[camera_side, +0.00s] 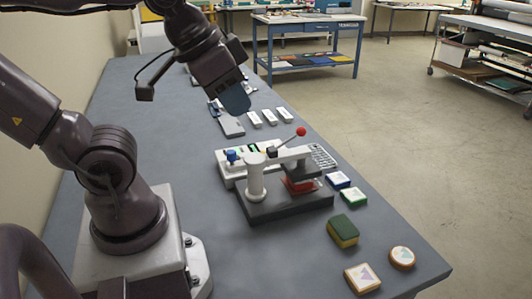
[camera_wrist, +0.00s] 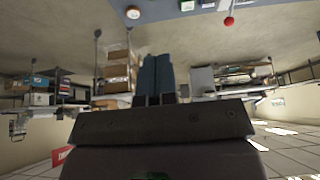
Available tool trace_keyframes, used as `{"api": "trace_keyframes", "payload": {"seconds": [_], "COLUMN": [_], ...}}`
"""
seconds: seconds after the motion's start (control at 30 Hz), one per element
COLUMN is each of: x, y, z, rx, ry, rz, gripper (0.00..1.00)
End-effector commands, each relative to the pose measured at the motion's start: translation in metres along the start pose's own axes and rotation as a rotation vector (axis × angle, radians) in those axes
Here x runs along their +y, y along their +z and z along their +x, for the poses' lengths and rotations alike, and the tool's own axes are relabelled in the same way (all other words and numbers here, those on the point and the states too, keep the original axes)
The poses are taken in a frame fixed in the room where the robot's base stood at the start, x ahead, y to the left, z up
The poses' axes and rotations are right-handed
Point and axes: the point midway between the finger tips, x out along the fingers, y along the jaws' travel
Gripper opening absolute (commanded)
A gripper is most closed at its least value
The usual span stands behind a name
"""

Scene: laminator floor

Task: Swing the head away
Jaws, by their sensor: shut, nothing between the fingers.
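The press stands mid-table in the side view, on a dark base (camera_side: 262,212). It has a white post (camera_side: 256,180) and a pale swing arm (camera_side: 282,158). The head (camera_side: 300,172) is at the right end of that arm, over a red part (camera_side: 299,185). A lever with a red ball (camera_side: 301,131) rises from the arm; the ball also shows at the top of the wrist view (camera_wrist: 229,21). My gripper (camera_side: 236,100) is shut and empty, in the air behind and left of the press, apart from it. Its blue-grey fingers (camera_wrist: 158,76) are together in the wrist view.
A pale tray (camera_side: 229,171) stands directly behind the press. Small white blocks (camera_side: 270,117) lie farther back. A green-and-yellow sponge (camera_side: 343,230), a round piece (camera_side: 402,258) and a square piece (camera_side: 362,278) lie at the front right.

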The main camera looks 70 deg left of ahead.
Motion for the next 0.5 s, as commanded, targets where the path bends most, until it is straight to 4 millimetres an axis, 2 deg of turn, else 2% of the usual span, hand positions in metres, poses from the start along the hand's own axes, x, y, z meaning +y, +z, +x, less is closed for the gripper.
{"api": "trace_keyframes", "payload": {"seconds": [0.4,0.5], "x": [-0.0001,-0.006], "y": [0.0,0.0005], "z": [0.0,0.0021], "rx": [0.0,-0.011], "ry": [0.0,-0.014], "rz": [-0.001,-0.027], "gripper": [0.0,0.0]}}
